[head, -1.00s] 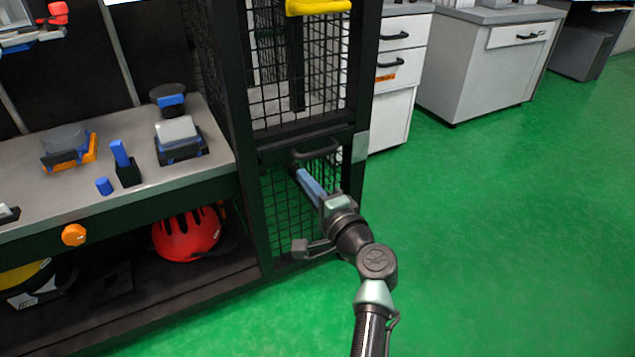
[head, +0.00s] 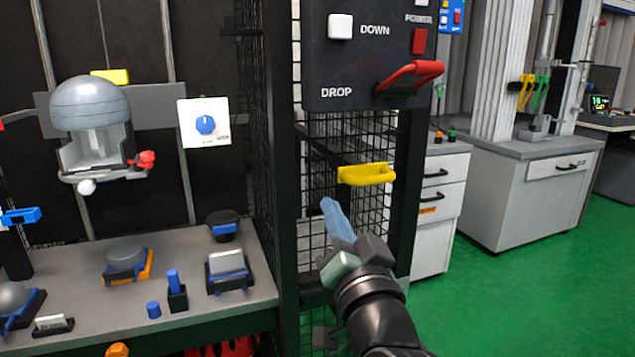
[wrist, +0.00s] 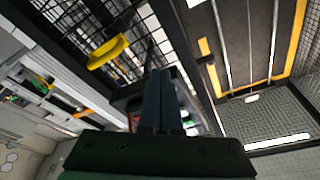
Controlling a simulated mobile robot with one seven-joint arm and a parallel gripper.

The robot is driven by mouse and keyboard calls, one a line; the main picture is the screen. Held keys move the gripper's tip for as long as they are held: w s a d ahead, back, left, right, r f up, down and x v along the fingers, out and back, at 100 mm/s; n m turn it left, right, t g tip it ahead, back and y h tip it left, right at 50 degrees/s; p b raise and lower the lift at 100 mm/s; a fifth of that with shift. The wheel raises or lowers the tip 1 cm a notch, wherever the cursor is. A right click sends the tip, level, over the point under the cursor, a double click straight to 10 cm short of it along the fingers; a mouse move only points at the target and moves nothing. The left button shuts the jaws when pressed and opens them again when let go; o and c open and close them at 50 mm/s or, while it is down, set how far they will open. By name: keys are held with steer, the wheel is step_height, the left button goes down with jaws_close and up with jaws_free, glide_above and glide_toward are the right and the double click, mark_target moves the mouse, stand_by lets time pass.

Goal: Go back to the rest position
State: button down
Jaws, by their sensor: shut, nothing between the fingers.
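My gripper (head: 330,208) is raised in front of the mesh cage door in the head view, its blue fingers pointing up and to the left. The fingers are together with nothing between them. In the wrist view the closed fingers (wrist: 161,85) point up the picture. The yellow handle (head: 366,175) on the cage is just above and to the right of the fingers, apart from them as far as I can tell. It also shows in the wrist view (wrist: 108,53). My arm hides part of the lower cage.
A black panel (head: 365,85) with DOWN and DROP labels and a red lever (head: 410,77) is above. The grey bench (head: 200,262) at left holds several small fixtures. White drawer cabinets (head: 520,185) stand at right. The green floor (head: 530,290) at the right is clear.

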steer(key=s+a+r+n+t+h+p, duration=0.1)
steer(key=s+r+t+h+p, duration=0.15)
steer(key=s+r, duration=0.65)
steer(key=s+a+r+n+t+h+p, duration=0.1)
steer(key=s+r+n+t+p, duration=0.3)
steer(key=r, duration=0.8)
steer(key=s+r+m+t+h+p, duration=0.1)
steer(key=s+r+p, duration=0.1)
steer(key=s+r, duration=0.75)
step_height(320, 180, up, 36)
steer(key=w+p, duration=0.2)
steer(key=p, duration=3.2)
steer(key=shift+a+p, duration=0.2)
steer(key=shift+p, duration=0.15)
steer(key=shift+w, duration=0.1)
